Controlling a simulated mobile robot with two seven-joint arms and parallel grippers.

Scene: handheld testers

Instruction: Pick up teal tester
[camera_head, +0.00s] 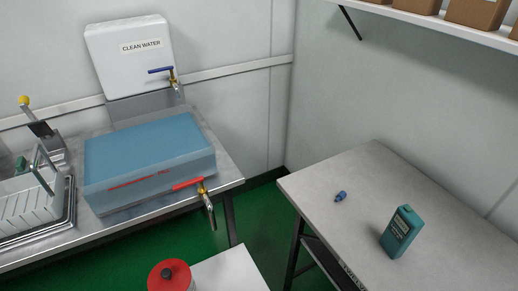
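The teal tester (401,233) stands on the grey table (455,235) at the lower right of the head view. Neither of my grippers is in the head view, and nothing touches the tester.
A small blue object (340,197) lies left of the tester. A metal counter (225,172) holds a blue container (150,160) with a red-handled tap (190,184). A white dish rack (30,205) is far left. A red-lidded container (170,277) stands in front. A shelf hangs upper right.

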